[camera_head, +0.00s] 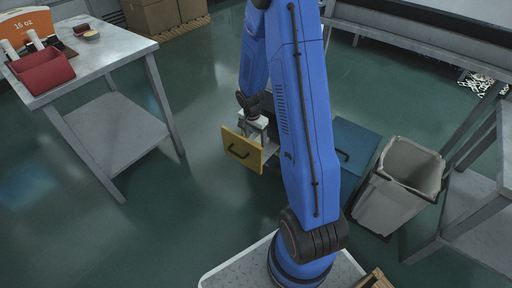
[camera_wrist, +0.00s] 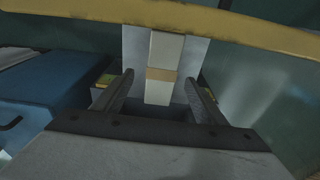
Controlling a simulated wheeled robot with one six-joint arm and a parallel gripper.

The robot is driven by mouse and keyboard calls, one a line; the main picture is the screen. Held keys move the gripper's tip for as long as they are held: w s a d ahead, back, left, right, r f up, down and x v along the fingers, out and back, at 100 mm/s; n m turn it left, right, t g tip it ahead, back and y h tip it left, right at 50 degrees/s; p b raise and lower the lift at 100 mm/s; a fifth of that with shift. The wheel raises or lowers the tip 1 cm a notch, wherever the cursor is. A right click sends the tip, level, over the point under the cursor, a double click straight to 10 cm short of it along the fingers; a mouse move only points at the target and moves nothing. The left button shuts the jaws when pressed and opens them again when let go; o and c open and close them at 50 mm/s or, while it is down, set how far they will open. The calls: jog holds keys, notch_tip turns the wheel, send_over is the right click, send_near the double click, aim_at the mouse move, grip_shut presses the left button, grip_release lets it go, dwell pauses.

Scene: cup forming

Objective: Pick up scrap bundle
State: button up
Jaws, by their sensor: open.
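The scrap bundle (camera_wrist: 160,90) looks like a pale upright strip with a tan band around it. In the wrist view it is inside an open drawer with a yellow front (camera_head: 241,150), whose top edge also crosses the top of the wrist view (camera_wrist: 225,22). My gripper (camera_wrist: 159,78) is open, with one finger on each side of the bundle in that view; I cannot tell whether either finger touches it. In the head view my gripper (camera_head: 257,128) points down into the yellow-fronted drawer, and the bundle cannot be made out there.
A blue drawer (camera_head: 352,142) is beside the yellow one, and its blue front shows at left in the wrist view (camera_wrist: 45,85). A grey bin (camera_head: 400,185) stands at right. A table (camera_head: 110,48) with a red tray (camera_head: 42,72) is at left. The floor between is clear.

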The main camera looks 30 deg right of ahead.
aim_at(256, 142)
jog(key=shift+w+d+f, duration=0.15)
jog(key=shift+f, duration=1.15)
jog(key=shift+w+d+f, duration=0.15)
jog(key=shift+f, duration=1.1)
jog(key=shift+c, duration=0.6)
jog(key=c, duration=1.2)
jog(key=shift+r, duration=0.1)
